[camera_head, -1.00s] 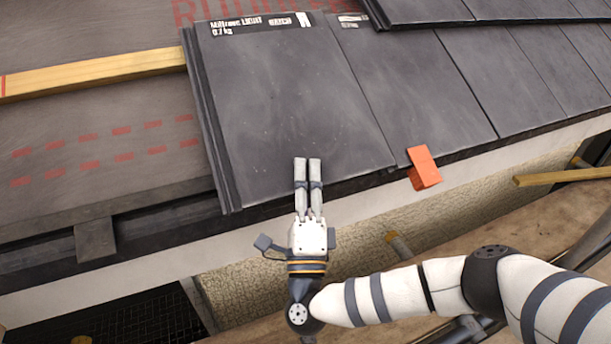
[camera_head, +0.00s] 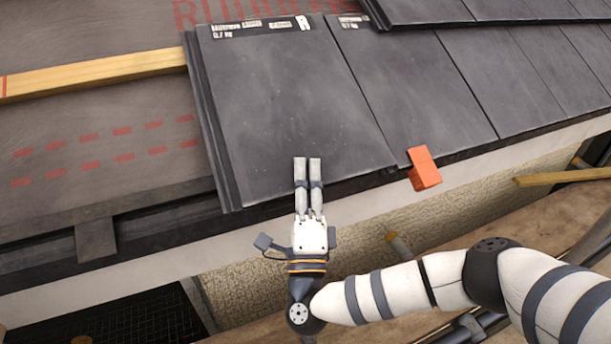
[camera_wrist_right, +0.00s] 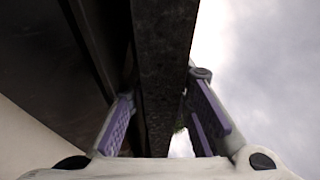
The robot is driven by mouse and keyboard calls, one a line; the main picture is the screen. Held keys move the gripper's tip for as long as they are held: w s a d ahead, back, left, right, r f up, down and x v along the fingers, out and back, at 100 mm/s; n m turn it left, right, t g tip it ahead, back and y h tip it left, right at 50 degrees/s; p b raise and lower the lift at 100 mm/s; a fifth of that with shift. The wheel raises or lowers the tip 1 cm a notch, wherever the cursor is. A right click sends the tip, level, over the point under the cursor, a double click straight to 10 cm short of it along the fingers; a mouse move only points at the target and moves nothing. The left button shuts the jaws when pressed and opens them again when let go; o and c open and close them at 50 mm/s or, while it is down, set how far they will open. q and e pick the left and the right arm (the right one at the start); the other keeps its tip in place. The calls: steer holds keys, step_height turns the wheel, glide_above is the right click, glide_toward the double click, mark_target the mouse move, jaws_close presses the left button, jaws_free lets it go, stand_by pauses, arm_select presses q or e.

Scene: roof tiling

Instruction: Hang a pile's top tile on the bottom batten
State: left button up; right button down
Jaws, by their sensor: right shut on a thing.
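A dark grey tile (camera_head: 290,105) with a white label strip along its top edge lies on the roof slope, at the left end of the bottom row. My right gripper (camera_head: 307,160) is at its lower edge, with the fingers pointing up the slope, and is shut on the tile. In the right wrist view the tile's dark edge (camera_wrist_right: 165,70) runs between the purple-padded fingers. The yellow batten (camera_head: 95,72) ends at the tile's upper left side; whether the tile's back touches it is hidden. My left gripper is not in view.
Laid tiles (camera_head: 415,85) adjoin on the right, with a second row (camera_head: 430,8) above. An orange clip (camera_head: 424,168) sits at the eave edge. Red-marked underlay (camera_head: 90,140) is bare on the left. A grey bracket (camera_head: 96,240) lies at the eave.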

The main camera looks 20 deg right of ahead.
steer(key=shift+f, duration=0.2)
steer(key=c, duration=1.4)
jaws_free()
steer(key=shift+o, duration=0.2)
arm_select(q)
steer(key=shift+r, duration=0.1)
arm_select(e)
steer(key=v, duration=0.7)
steer(key=shift+s, duration=0.3)
arm_select(q)
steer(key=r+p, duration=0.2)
steer(key=p, duration=0.1)
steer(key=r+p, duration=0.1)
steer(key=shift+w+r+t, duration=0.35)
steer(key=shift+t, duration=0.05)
arm_select(e)
steer(key=s+r, duration=0.1)
steer(key=r, duration=0.1)
steer(key=s+r, duration=0.1)
steer(key=r, duration=0.1)
steer(key=shift+s, duration=0.25)
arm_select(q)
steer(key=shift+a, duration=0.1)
